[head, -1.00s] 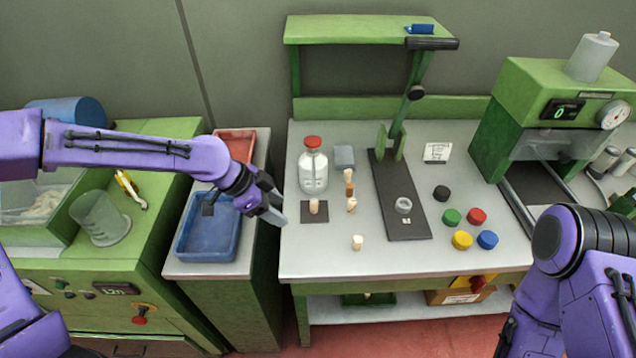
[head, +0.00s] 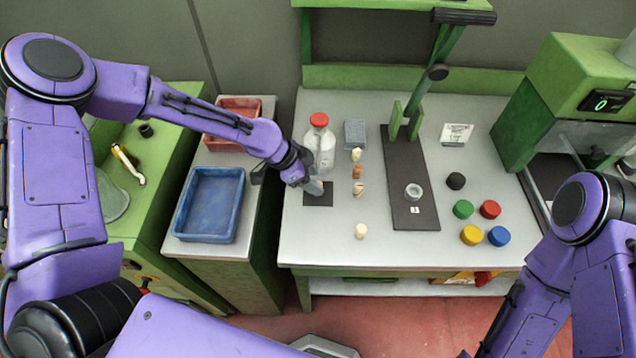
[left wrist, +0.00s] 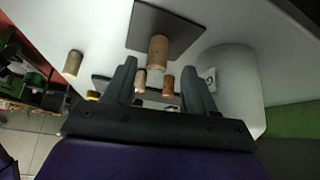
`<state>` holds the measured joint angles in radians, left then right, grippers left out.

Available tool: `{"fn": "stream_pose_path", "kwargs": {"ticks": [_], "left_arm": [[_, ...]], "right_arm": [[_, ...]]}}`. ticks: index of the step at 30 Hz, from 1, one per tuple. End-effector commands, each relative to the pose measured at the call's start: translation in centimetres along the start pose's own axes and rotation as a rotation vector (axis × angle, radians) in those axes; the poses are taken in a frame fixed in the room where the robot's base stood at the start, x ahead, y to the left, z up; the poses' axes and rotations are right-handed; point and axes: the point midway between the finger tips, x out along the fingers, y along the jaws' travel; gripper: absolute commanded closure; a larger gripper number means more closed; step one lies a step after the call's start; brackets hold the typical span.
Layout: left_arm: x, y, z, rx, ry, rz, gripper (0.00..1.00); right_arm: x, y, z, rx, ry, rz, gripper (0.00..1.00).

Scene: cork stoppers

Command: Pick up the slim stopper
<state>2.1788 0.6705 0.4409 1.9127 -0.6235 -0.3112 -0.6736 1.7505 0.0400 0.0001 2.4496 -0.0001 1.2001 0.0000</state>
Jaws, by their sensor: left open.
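Several cork stoppers stand on the grey bench. One cork (left wrist: 158,50) on the small dark mat (left wrist: 185,35) lies just ahead of my left gripper (left wrist: 161,68) in the left wrist view. My left gripper (head: 314,187) is open and empty, over that mat (head: 318,200) in the head view, where it hides this cork. Other corks are a pale one (head: 356,154), a browner one (head: 356,172), a third (head: 358,190) and one near the front (head: 361,231). I cannot tell for sure which is the slim stopper. My right gripper is out of view.
A red-capped bottle (head: 319,145) stands close behind my left gripper. A grey block (head: 355,133) is behind the corks. A dark stand base (head: 404,165) holds a grey ring (head: 413,191). Several coloured caps (head: 463,209) lie to the right. The front bench edge is clear.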

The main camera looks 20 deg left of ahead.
Motion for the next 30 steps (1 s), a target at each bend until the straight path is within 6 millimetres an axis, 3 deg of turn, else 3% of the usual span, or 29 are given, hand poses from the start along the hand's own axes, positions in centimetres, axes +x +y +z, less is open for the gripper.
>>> {"fn": "stream_pose_path", "kwargs": {"ticks": [3, 9, 15, 30], "left_arm": [[1.13, 0.08, -0.03, 0.0, -0.001, 0.002, 0.45], [1.32, 0.08, -0.08, 0.002, 0.001, 0.001, 0.45], [1.29, 0.08, -0.07, 0.002, 0.001, 0.001, 1.0], [1.0, 0.07, -0.24, 0.001, 0.001, 0.001, 1.0]], "right_arm": [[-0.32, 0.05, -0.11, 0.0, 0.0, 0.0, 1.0], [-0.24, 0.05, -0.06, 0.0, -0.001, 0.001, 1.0], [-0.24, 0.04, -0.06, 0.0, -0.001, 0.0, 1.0], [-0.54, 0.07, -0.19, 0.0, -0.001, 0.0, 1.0]]}}
